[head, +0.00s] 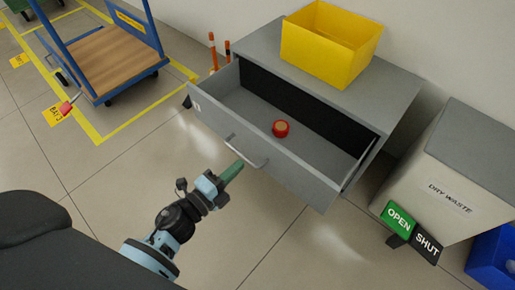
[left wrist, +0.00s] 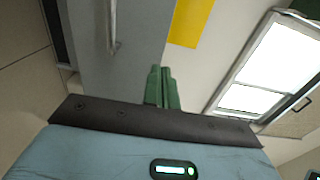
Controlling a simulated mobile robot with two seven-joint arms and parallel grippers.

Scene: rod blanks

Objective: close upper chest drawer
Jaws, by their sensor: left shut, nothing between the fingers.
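The grey chest (head: 400,95) stands by the wall, its upper drawer (head: 262,155) pulled out. A red round piece (head: 281,128) lies inside on the drawer floor. The drawer has a bar handle (head: 246,153) on its front, which also shows in the left wrist view (left wrist: 113,30). My left gripper (head: 237,166) is shut and empty, its green fingers just in front of the drawer front near the handle. Its fingers (left wrist: 161,75) show side by side in the left wrist view; I cannot tell whether they touch the drawer. My right gripper is not in view.
A yellow bin (head: 325,52) stands on the chest top. A dry waste bin (head: 445,175) with open and shut signs stands at right, a blue bin (head: 492,262) beside it. A blue trolley (head: 105,60) stands at upper left. The floor before the drawer is clear.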

